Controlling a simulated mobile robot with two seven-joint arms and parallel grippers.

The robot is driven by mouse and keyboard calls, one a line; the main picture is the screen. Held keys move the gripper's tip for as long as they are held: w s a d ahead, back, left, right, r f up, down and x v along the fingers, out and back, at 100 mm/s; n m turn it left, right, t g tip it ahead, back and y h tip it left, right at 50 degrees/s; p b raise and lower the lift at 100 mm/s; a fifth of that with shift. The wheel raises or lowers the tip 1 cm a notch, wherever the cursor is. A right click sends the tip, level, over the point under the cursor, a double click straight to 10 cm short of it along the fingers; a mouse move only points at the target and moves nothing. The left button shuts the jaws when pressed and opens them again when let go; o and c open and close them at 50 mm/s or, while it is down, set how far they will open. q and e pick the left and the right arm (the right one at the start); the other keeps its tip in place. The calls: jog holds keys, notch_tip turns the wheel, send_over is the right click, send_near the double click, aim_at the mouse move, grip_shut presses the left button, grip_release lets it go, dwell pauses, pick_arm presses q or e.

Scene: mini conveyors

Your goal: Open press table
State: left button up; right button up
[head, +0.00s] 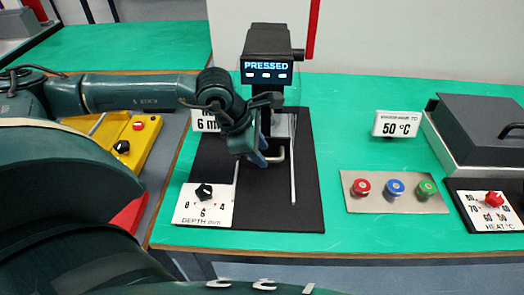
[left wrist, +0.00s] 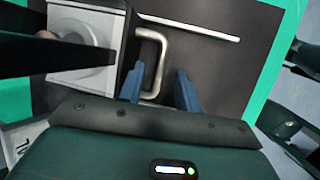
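The press (head: 268,45) stands on a black base plate (head: 305,215), and its display reads PRESSED. The press table (left wrist: 90,60) is a light block with a metal bar handle on its front, largely hidden by my left arm in the head view. The handle (head: 279,155) also shows in the left wrist view (left wrist: 161,50). My left gripper (head: 258,158) is at the handle. In the left wrist view its blue fingers (left wrist: 160,88) are apart, with part of the handle between or just beyond the tips; contact cannot be told. My right gripper is not in view.
A red lever (head: 313,28) rises at the press's right. A depth dial (head: 204,205) sits at the base plate's front left. A button panel (head: 394,192), a 50 °C sign (head: 396,124) and a grey lidded box (head: 480,130) stand to the right. Green tabletop between them is clear.

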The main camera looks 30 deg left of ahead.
pick_arm(q)
jog(key=shift+w+d+f, duration=0.15)
jog(key=shift+w+f, duration=0.1)
jog(key=shift+f, duration=0.35)
jog(key=shift+c, duration=0.5)
grip_shut()
